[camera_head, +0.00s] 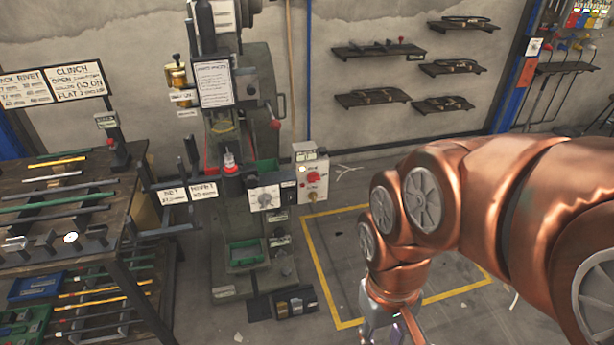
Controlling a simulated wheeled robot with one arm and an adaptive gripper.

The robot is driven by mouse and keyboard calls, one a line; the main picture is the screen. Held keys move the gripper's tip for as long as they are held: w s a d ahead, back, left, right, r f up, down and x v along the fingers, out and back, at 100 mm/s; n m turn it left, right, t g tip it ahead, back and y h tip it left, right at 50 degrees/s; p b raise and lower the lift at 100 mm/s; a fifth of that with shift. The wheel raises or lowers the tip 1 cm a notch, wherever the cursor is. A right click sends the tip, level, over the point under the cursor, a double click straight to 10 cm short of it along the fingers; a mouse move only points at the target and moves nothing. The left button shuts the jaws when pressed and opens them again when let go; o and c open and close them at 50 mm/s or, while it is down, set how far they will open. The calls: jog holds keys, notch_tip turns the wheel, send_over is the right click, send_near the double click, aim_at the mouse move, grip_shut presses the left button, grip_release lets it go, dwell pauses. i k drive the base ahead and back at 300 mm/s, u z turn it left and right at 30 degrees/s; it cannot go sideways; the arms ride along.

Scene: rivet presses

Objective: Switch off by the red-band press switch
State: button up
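A tall green-grey rivet press (240,130) stands left of centre against the wall, with some red trim low on its column. A pale switch box (311,190) is mounted at the press's right side and carries a red knob (314,177). The knob's lettering is too small to read. A second grey box with a round dial (265,198) sits just left of it. My gripper (393,330) hangs at the bottom edge, below and right of the switch box and apart from it. Its fingertips are cut off, so its opening is unclear.
A workbench (120,185) with rods and signs stands at left. Several wall shelves (372,98) hang at the back right. A yellow floor outline (318,262) lies right of the press. Free floor lies between the press and my arm.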

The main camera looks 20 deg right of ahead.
aim_at(312, 178)
jog(key=z, duration=0.45)
jog(key=k, duration=1.05)
jog(key=u, duration=0.7)
jog(key=i, duration=0.85)
jog(key=u, duration=0.4)
